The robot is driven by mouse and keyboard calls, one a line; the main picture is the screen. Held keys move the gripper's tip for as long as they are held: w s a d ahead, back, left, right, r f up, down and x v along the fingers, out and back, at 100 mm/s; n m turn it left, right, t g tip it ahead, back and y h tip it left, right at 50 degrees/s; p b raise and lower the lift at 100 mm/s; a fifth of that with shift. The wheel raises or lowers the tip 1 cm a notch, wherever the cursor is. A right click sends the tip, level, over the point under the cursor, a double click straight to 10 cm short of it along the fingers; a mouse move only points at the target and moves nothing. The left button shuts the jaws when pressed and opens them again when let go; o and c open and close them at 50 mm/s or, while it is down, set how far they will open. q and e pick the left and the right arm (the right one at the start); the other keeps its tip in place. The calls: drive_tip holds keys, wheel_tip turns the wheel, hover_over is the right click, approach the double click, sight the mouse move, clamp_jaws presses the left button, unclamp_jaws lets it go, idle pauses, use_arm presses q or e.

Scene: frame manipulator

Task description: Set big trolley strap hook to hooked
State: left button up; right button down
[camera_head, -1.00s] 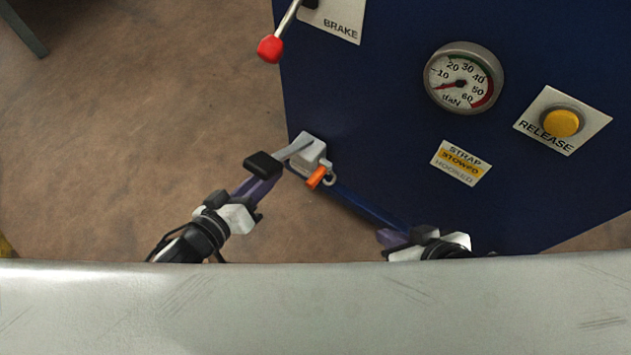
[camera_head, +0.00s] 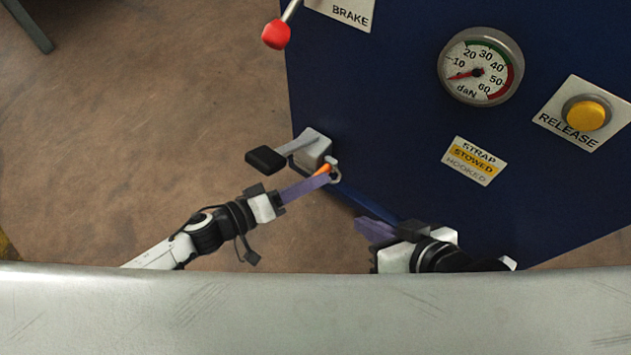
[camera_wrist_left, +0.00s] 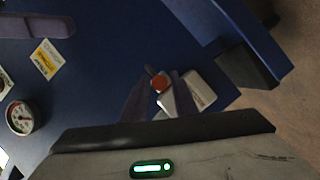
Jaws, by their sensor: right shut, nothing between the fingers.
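The small orange strap hook (camera_head: 323,169) sits at the grey ratchet-like housing (camera_head: 313,150) on the lower left edge of the blue trolley panel, with a metal ring (camera_head: 336,174) beside it. My left gripper (camera_head: 327,178) is at the hook and partly covers it. In the left wrist view the fingers (camera_wrist_left: 160,95) stand apart with the orange hook (camera_wrist_left: 159,84) between their tips; I cannot tell whether they touch it. My right gripper (camera_head: 362,228) is shut and empty, low in front of the panel. The strap label (camera_head: 474,161) has STOWED lit yellow and HOOKED grey.
A lever with a black pad (camera_head: 266,160) sticks out left from the housing, just above my left gripper. The panel carries a dial gauge (camera_head: 480,67), a yellow release button (camera_head: 586,113) and a red-knobbed brake lever (camera_head: 276,34). A pale bar (camera_head: 315,310) crosses the front.

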use_arm(q)
drive_tip(key=shift+w+d+f, duration=0.15)
drive_tip(key=shift+w+d, duration=0.2)
drive_tip(key=shift+d, duration=0.25)
clamp_jaws()
